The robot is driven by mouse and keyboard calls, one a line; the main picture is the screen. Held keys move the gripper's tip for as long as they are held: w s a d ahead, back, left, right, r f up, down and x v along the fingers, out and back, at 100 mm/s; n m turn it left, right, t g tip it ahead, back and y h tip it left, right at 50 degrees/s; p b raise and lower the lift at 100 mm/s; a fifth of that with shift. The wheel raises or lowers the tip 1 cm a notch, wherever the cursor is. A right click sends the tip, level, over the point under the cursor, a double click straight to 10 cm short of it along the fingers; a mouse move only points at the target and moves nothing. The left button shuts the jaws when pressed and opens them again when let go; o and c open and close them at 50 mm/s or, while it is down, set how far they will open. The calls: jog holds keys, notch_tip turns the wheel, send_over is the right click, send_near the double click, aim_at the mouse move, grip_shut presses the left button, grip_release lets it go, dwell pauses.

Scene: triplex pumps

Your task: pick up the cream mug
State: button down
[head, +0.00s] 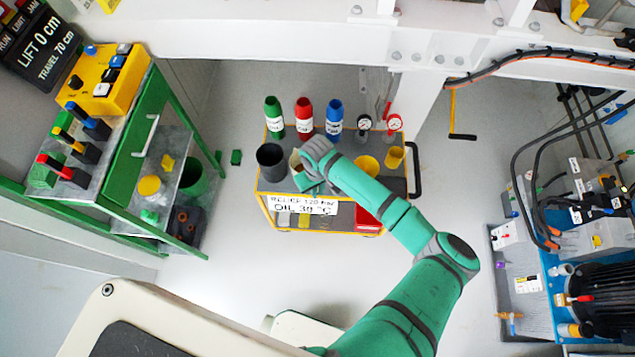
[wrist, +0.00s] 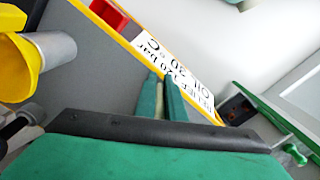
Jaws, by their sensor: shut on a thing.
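The cream mug (head: 295,160) is in the head view on the trolley's grey top, at the left front beside a dark grey cup (head: 271,161). My wrist and hand cover most of it. My gripper (wrist: 162,84) points down over the trolley's front edge in the wrist view. Its two green fingers are close together, with a thin pale strip between them. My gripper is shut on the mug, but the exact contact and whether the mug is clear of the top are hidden.
Green, red and blue bottles (head: 304,116) stand along the back of the yellow-edged trolley (head: 262,205). Two gauges (head: 394,122), a yellow bowl (head: 367,165) and a yellow cup (head: 394,157) are on its right.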

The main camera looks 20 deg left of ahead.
jog(key=shift+r, duration=0.2)
jog(key=shift+r, duration=1.5)
jog(key=s+d+r, duration=0.7)
jog(key=s+r, duration=0.2)
jog(key=s, duration=0.2)
jog(key=shift+s+d+r, duration=0.25)
dwell(0.4)
